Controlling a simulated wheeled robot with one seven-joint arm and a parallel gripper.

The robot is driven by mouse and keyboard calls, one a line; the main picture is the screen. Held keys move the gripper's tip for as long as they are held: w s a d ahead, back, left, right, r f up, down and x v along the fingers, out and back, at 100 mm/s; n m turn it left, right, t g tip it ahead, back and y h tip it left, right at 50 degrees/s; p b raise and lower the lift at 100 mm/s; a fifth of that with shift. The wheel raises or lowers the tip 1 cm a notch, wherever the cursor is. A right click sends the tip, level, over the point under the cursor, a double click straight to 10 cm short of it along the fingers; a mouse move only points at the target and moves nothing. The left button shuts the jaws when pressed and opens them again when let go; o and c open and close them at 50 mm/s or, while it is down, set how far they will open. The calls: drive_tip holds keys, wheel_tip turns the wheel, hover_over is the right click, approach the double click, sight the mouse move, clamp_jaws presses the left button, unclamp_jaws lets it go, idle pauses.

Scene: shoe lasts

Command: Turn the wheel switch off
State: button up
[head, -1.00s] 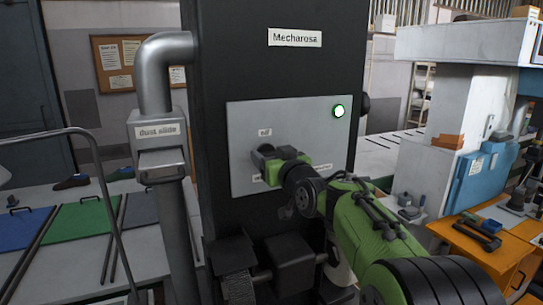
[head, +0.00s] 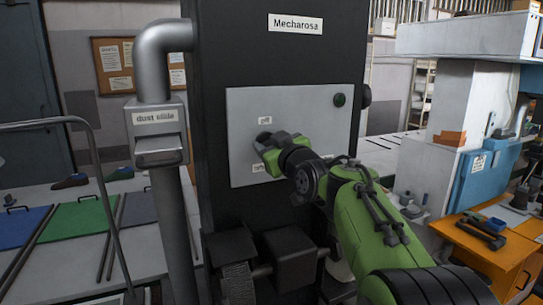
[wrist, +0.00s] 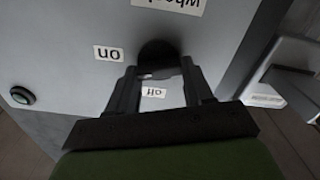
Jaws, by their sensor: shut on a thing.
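The wheel switch (head: 264,136) is a dark round knob on the light grey panel (head: 315,120) of the black Mecharosa machine. In the wrist view the knob (wrist: 158,50) sits between the fingertips of my gripper (wrist: 160,72), which is shut on it. In the head view my green gripper (head: 268,145) reaches the panel from the right and covers much of the knob. The "off" label (wrist: 153,92) shows between the fingers, and the "on" label (wrist: 108,53) lies to their left. The round panel lamp (head: 340,100) is dark green and unlit.
The dust slide box (head: 160,125) and its pipe stand left of the panel. Black machine blocks (head: 290,255) jut out below it. An orange workbench (head: 490,245) with tools is at the right. A curved grey rail (head: 98,165) is at the left.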

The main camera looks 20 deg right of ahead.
drive_tip(key=shift+a+f+n+b, duration=0.1)
drive_tip(key=shift+f+n+b, duration=0.1)
drive_tip(key=shift+n+b, duration=2.65)
drive_tip(key=shift+a+f+n+b, duration=0.15)
drive_tip(key=shift+n+b, duration=1.3)
drive_tip(key=shift+n, duration=2.7)
drive_tip(key=o, duration=1)
drive_tip(key=shift+o, duration=0.2)
